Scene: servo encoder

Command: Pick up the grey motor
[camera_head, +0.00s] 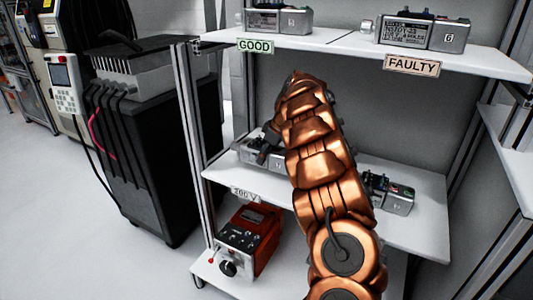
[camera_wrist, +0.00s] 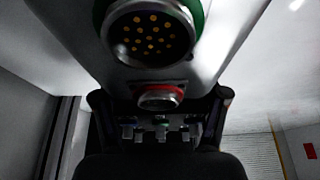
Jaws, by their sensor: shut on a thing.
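A grey motor fills the upper part of the wrist view (camera_wrist: 215,50), with a green-ringed multi-pin connector and a smaller red-ringed one facing the camera. My gripper (camera_wrist: 158,100) has its two dark fingers on either side of the motor, shut on it. In the head view, a grey motor (camera_head: 248,153) lies at the left of the middle shelf, partly hidden by my copper arm. A dark part of my gripper (camera_head: 268,146) shows against it; the rest is behind the arm. I cannot tell whether the motor is clear of the shelf.
Another grey motor (camera_head: 398,201) sits right of my arm on the middle shelf (camera_head: 425,230). The top shelf holds one motor (camera_head: 278,20) above the GOOD label and one (camera_head: 425,33) above FAULTY. An orange power unit (camera_head: 250,238) stands below. Shelf posts flank the arm.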

